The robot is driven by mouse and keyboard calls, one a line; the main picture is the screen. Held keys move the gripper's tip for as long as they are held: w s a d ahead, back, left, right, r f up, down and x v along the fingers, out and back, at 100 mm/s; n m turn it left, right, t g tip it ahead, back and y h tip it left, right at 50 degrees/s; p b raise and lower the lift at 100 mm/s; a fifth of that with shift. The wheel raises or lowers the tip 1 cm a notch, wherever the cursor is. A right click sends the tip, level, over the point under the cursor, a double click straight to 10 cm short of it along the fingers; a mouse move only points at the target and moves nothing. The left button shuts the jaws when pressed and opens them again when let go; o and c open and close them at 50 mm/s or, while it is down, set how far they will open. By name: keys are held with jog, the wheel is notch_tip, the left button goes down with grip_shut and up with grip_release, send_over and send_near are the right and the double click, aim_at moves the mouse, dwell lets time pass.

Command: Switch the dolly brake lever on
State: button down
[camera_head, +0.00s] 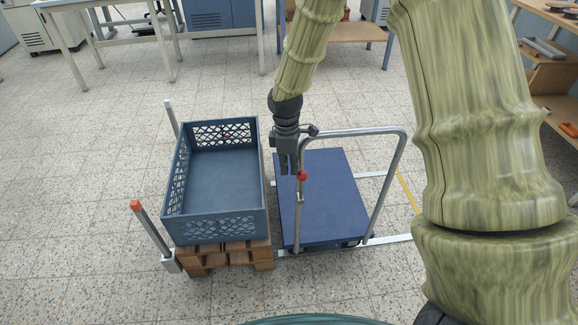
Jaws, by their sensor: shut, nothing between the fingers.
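A small lever with a red knob (302,175) sits on the left upright of the handle. My gripper (288,172) is shut and empty and points down above the dolly's left edge. Its fingertips are just left of the red knob in the picture. I cannot tell whether they touch it. The lower part of the lever is small and hard to make out.
A blue crate (168,190) stands empty on a wooden pallet (250,255) left of the dolly. A post with an orange tip (136,206) stands left of the crate. Wooden shelves (548,75) are at the far right.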

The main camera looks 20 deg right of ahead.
jog(key=shift+a, duration=0.1)
notch_tip(320, 180, up, 11)
jog(key=w+a+p, duration=0.2)
jog(key=shift+a, duration=0.2)
dwell(0.7)
jog(key=shift+r, duration=0.1)
jog(key=s+a+f+m, duration=0.15)
jog(key=s+f, duration=0.25)
jog(key=f, duration=0.4)
jog(key=s+a+f+m+y, duration=0.1)
jog(key=s+f+m, duration=0.1)
jog(key=s+f, duration=0.4)
jog(key=s+a+f+m, duration=0.2)
jog(key=s+f, duration=0.1)
jog(key=f, duration=0.6)
jog(key=s+d+f+m, duration=0.1)
jog(key=s+f+m, duration=0.2)
jog(key=s+f, duration=0.3)
jog(key=s+f+m, duration=0.4)
jog(key=s+f, duration=0.2)
jog(key=s, duration=1)
jog(key=shift+s+d+t+h, duration=0.25)
jog(key=shift+d+t+h, duration=0.1)
jog(key=shift+t+h, duration=0.05)
